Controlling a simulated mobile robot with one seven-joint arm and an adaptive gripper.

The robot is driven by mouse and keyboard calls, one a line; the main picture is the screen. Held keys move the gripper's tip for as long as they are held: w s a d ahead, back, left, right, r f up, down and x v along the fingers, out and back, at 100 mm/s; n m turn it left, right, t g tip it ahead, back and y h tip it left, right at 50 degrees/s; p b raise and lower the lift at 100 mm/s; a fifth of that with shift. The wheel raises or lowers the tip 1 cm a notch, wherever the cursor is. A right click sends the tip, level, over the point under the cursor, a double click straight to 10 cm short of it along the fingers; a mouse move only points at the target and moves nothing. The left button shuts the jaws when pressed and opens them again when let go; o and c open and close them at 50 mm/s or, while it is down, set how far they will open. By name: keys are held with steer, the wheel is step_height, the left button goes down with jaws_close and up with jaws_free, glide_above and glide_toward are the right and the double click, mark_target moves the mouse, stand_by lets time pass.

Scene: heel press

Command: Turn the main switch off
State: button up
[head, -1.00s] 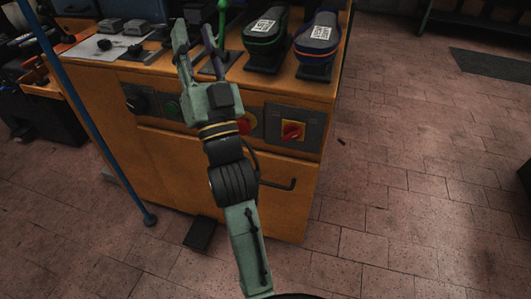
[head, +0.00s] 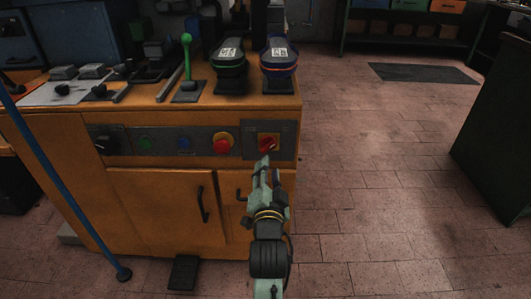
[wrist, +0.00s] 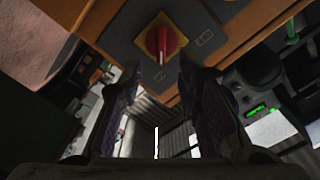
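The main switch (head: 267,144) is a red rotary knob on a yellow plate, in a grey panel at the right end of the orange machine's front. In the wrist view the red knob (wrist: 161,40) is at top centre, with its grip ridge along the picture's vertical. My gripper (head: 264,164) is just below and in front of the switch in the head view. In the wrist view my gripper (wrist: 160,82) has its two dark fingers spread, with nothing between them. The knob lies beyond the fingertips, and I see no contact. The exact gap cannot be told.
A red emergency button (head: 222,145), a blue button (head: 184,144), a green button (head: 146,144) and a black knob (head: 105,144) line the panel to the left. A door handle (head: 203,204) sticks out below. A blue pole (head: 62,190) stands at left. Floor at right is clear.

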mark_target(268, 149)
steer(key=w+p, duration=0.1)
steer(key=w, duration=0.7)
steer(key=shift+w, duration=0.3)
steer(key=shift+c, duration=0.5)
jaws_close()
